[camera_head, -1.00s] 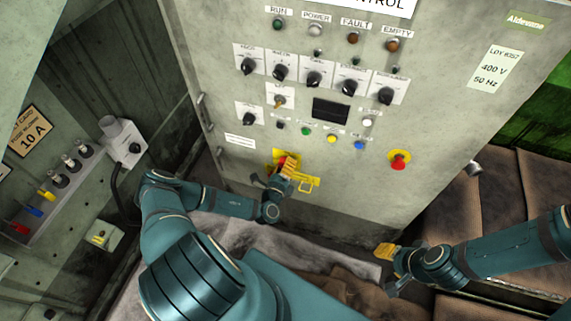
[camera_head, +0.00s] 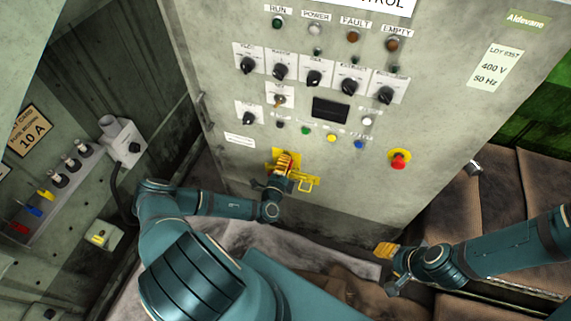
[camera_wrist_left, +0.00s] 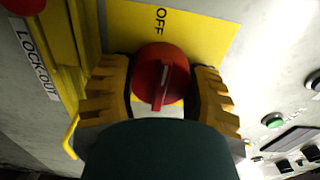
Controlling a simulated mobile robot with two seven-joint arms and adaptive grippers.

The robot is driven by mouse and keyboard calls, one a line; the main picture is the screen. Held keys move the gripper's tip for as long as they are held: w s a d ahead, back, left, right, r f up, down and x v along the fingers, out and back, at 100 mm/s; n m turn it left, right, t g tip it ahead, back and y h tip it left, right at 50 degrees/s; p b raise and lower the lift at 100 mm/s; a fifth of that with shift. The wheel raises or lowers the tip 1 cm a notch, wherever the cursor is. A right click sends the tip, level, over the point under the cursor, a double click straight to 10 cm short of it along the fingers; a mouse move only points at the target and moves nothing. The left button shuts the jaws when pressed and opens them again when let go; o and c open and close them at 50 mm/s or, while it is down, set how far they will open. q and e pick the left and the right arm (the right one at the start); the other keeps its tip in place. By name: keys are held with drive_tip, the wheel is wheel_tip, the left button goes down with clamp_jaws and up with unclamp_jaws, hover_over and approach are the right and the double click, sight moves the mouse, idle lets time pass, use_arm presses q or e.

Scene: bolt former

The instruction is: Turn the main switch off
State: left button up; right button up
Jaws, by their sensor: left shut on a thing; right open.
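The main switch is a red rotary knob (camera_wrist_left: 160,75) on a yellow plate (camera_wrist_left: 197,25) with the word OFF, seen in the left wrist view. A light line on the knob points away from the OFF word. My left gripper (camera_wrist_left: 162,92) has its yellow ridged fingers on both sides of the knob and is shut on it. In the head view my left gripper (camera_head: 284,164) covers most of the knob, on the lower front of the grey control cabinet (camera_head: 225,100). My right gripper (camera_head: 386,262) is open and empty, low and to the right, apart from the cabinet.
A yellow lock-out hasp (camera_head: 304,181) sits beside the switch. A red emergency stop button (camera_head: 399,160) is further right. Selector knobs (camera_head: 314,79) and small buttons (camera_head: 331,138) are above. A side panel with fuses (camera_head: 60,180) stands at left.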

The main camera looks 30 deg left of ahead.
idle(0.3)
use_arm(q)
drive_tip(key=o, duration=1.3)
drive_tip(key=shift+c, duration=0.2)
drive_tip(key=shift+s, duration=0.1)
drive_tip(key=v, duration=1.2)
